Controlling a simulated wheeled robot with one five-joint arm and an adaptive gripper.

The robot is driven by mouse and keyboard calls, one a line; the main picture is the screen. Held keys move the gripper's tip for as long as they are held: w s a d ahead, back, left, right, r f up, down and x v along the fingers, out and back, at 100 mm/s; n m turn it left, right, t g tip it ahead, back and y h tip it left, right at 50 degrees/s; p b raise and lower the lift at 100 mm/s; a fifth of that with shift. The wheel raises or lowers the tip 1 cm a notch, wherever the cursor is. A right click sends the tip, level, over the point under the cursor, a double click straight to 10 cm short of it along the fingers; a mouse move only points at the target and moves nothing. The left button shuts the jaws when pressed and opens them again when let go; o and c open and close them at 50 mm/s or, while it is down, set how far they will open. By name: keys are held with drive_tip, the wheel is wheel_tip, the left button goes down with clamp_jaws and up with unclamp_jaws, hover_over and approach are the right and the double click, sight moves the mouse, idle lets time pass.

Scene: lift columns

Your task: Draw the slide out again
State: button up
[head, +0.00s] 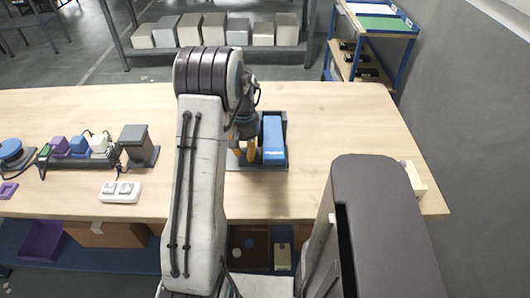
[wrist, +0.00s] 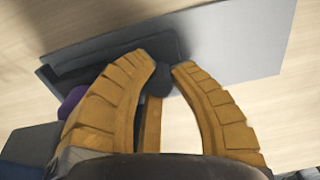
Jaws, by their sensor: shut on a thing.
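A blue block (head: 273,140) sits in a dark tray-like base (head: 262,166) on the wooden bench, just right of my gripper (head: 244,152) in the head view. My gripper's orange fingers point down there, partly behind my arm. In the wrist view my gripper (wrist: 164,68) is closed around a dark rounded knob (wrist: 160,79), with a fingertip on each side of it. A dark frame (wrist: 92,65) and a flat grey plate (wrist: 235,45) lie beyond the knob. I cannot tell how far the slide is out, as my fingers and arm cover part of it.
On the bench (head: 345,120) to the left are a dark box on a base (head: 134,138), a white switch block (head: 120,191) and several small coloured blocks. A pale block (head: 415,178) stands near the right edge. Bare wood lies right of the blue block.

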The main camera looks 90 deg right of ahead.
drive_tip(key=shift+w+a, duration=0.2)
drive_tip(key=shift+w, duration=2.25)
drive_tip(key=shift+w+a, duration=0.15)
drive_tip(key=shift+w, duration=2.25)
drive_tip(key=o, duration=0.8)
drive_tip(key=shift+o, duration=0.2)
drive_tip(key=shift+r, duration=0.15)
drive_tip(key=shift+r+p, duration=2.05)
drive_tip(key=shift+r, duration=0.85)
